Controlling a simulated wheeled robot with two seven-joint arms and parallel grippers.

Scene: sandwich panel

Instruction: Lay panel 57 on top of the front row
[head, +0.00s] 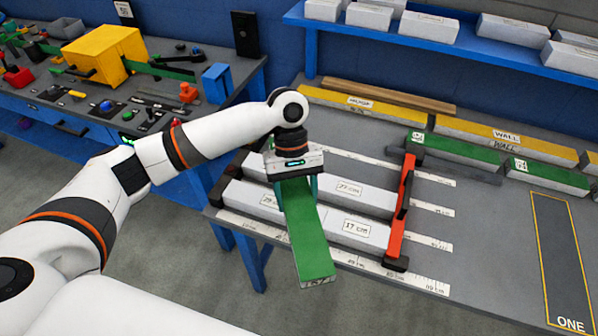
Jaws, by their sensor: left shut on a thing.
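A long green panel (305,240) has a label on its near end face, too small to read surely. My left gripper (295,186) is shut on its far part, one finger down each side. The panel points toward the viewer, crosswise over the front row, and its near end sticks out past the table's front edge. I cannot tell whether it touches the row. The front row is pale blocks, one marked 17 cm (356,230) and another (250,201) left of the panel, which hides part of them. My right gripper is not in view.
A back row block marked 27 cm (350,190) lies behind. A red clamp bar (403,205) stands at the rows' right end. Measuring strips (430,285) lie around them. Yellow-topped and green-topped wall pieces (460,150) are further back. An outlined dark area marked ONE (560,255) is empty.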

